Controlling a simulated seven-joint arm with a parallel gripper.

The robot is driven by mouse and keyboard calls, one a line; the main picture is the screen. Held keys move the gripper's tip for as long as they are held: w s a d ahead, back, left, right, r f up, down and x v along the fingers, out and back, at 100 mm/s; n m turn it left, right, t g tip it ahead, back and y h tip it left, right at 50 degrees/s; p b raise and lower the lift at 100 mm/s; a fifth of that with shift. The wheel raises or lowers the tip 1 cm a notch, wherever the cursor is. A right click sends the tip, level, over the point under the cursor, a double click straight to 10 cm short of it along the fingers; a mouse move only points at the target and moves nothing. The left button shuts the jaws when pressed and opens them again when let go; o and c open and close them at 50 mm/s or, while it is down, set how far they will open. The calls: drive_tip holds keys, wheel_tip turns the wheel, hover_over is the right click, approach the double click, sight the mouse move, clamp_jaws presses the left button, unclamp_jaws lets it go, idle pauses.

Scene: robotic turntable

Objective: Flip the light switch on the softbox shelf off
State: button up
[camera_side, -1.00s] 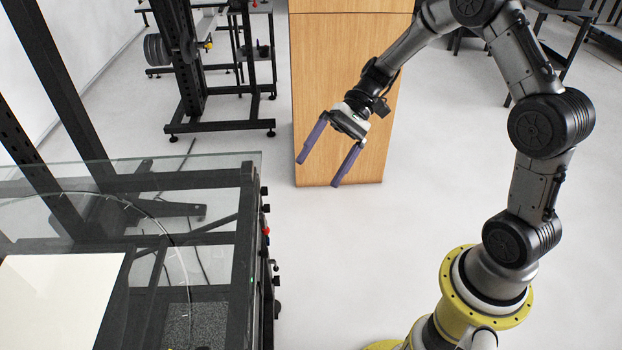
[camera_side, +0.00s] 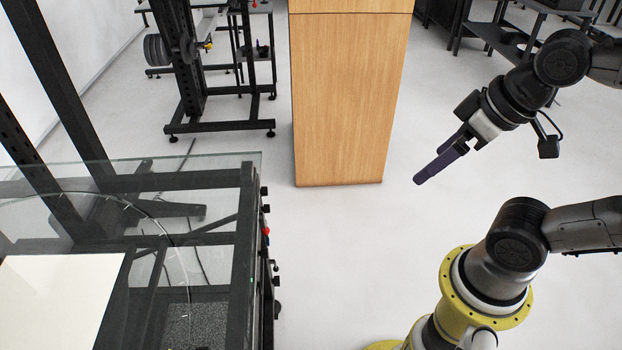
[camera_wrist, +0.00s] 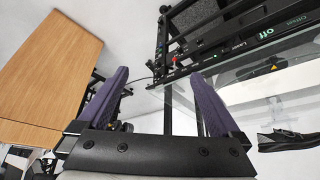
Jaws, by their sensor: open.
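My gripper (camera_side: 430,167) is open and empty, in the air above bare floor to the right of the wooden cabinet. Its two purple fingers point down-left, and they also show spread apart in the wrist view (camera_wrist: 160,74). The turntable's control edge (camera_side: 264,232) carries several black knobs and a red one, well left of my gripper. In the wrist view this control panel (camera_wrist: 222,53) shows small green lights and lettering that includes "Laser", "Offset" and "off". I cannot pick out the softbox shelf or its light switch for certain in either view.
A glass-topped turntable frame (camera_side: 200,165) fills the lower left. The floor between the turntable and my base is clear.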

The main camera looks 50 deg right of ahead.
drive_tip(key=shift+w+d+r, duration=0.1)
drive_tip(key=shift+w+d, duration=0.05)
drive_tip(key=shift+w, duration=0.1)
